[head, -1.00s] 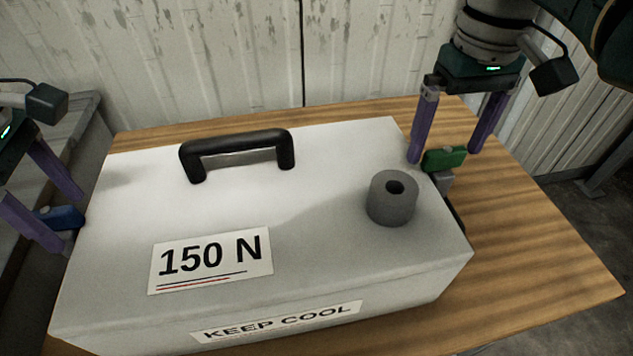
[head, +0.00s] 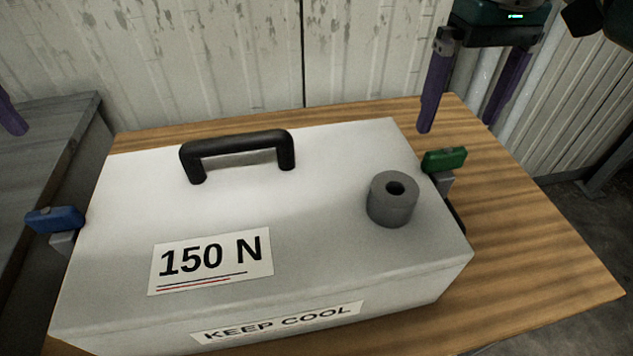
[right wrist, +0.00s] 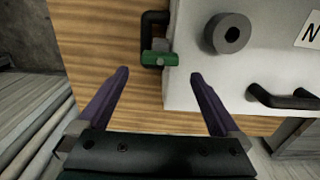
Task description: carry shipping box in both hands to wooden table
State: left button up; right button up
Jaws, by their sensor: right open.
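The white shipping box (head: 320,230) sits flat on the wooden table (head: 540,240). It carries a black top handle (head: 238,143), a "150 N" label (head: 210,262) and a "KEEP COOL" label (head: 280,322). A blue grip (head: 55,219) sticks out at its left side and a green grip (head: 444,159) at its right. My right gripper (head: 458,126) is open and empty, above and behind the green grip. In the right wrist view, the green grip (right wrist: 159,59) lies beyond the open fingers. Only a finger of my left gripper (head: 10,115) shows at the left edge, clear of the blue grip.
A grey ring-shaped piece (head: 392,199) stands on the box lid near its right end. A grey surface (head: 45,150) lies left of the table. A corrugated wall (head: 220,60) stands behind. The table's right part is bare.

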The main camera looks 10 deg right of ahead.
notch_tip(320, 180, up, 7)
dwell(0.3)
pick_arm(q)
jog(key=o, duration=0.3)
dwell(0.3)
notch_tip(320, 180, up, 10)
jog(key=p, duration=1.3)
pick_arm(e)
notch_tip(320, 180, up, 13)
